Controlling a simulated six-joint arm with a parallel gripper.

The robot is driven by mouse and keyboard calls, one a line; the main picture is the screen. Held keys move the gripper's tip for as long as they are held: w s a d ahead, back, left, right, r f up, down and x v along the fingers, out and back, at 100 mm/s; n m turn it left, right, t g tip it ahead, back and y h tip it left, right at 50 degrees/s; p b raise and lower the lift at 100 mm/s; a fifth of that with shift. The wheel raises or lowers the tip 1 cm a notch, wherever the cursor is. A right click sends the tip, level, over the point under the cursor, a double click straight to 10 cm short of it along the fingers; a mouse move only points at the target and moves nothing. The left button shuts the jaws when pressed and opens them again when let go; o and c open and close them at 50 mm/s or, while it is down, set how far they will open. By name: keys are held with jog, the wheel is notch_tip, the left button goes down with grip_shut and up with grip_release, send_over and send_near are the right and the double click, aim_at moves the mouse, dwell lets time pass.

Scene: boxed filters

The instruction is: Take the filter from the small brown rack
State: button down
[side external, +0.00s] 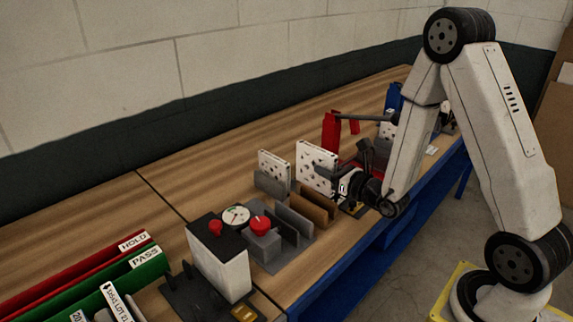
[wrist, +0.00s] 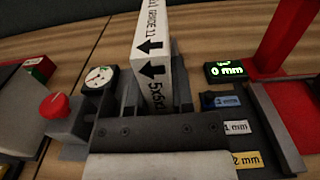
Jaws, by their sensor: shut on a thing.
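A white boxed filter with a dotted face (side external: 317,165) stands upright at the small brown rack (side external: 313,208). Its lower edge is close to the rack's top; I cannot tell whether it is still within the slot. My gripper (side external: 341,178) is at the filter's right side and shut on it. In the wrist view the filter (wrist: 152,62) shows its narrow edge with black arrows and print, between dark upright pieces. The fingertips are hard to make out there, and the brown rack is not clearly seen.
A second white filter (side external: 273,168) stands in a grey rack to the left. A dial gauge (side external: 236,216) and red knob (side external: 260,225) are in front. A red stand (side external: 331,133) is behind my gripper. A lit 0 mm display (wrist: 230,71) is right of the filter.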

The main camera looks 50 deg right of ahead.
jog(key=shift+r, duration=0.55)
jog(key=shift+a, duration=0.1)
dwell(0.3)
